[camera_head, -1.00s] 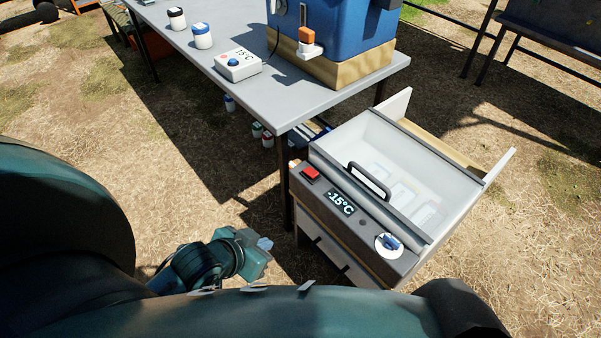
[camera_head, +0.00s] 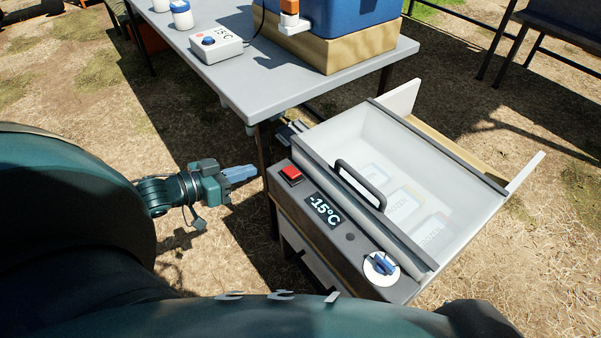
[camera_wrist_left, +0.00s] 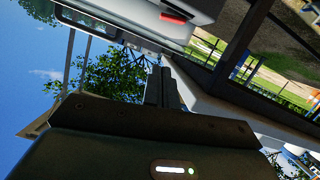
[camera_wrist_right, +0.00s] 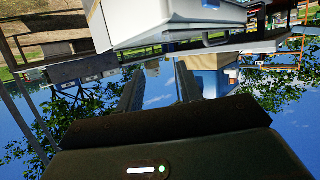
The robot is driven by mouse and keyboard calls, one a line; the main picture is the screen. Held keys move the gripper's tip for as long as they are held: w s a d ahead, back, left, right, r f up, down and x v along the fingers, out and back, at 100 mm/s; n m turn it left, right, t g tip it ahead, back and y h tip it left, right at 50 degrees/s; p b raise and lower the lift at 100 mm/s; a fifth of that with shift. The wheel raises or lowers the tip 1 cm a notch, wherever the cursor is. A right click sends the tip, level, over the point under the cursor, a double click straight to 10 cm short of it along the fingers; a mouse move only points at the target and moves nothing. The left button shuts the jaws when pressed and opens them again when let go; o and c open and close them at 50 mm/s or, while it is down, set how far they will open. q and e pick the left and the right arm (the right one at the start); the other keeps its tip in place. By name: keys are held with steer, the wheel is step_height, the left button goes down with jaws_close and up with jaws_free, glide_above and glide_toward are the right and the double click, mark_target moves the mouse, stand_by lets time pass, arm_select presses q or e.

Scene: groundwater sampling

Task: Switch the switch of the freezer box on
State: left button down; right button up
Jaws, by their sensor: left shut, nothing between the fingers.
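The freezer box (camera_head: 360,231) stands at the right in the head view, with a clear lid and a dark front panel. A red rocker switch (camera_head: 291,174) sits at the panel's left end; a red piece on the box also shows in the left wrist view (camera_wrist_left: 173,17). The lit display (camera_head: 323,208) reads -15°C. My left gripper (camera_head: 254,172) is shut and empty, just left of the switch and apart from it. Its closed fingers show in the left wrist view (camera_wrist_left: 162,88). My right gripper (camera_wrist_right: 160,90) is open and empty in the right wrist view, hidden in the head view.
A blue knob (camera_head: 380,265) on a white dial is at the panel's right end, and a dark handle (camera_head: 361,183) rises from the lid. A grey table (camera_head: 290,92) with a blue cooler (camera_head: 350,15) and a small white device (camera_head: 216,46) stands behind. Dry ground lies at left.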

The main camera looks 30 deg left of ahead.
mark_target(291, 172)
arm_select(q)
steer(key=shift+w+a+r, duration=0.15)
steer(key=shift+w+r, duration=0.05)
steer(key=shift+w, duration=0.1)
arm_select(e)
steer(key=shift+w, duration=0.15)
steer(key=shift+f, duration=0.1)
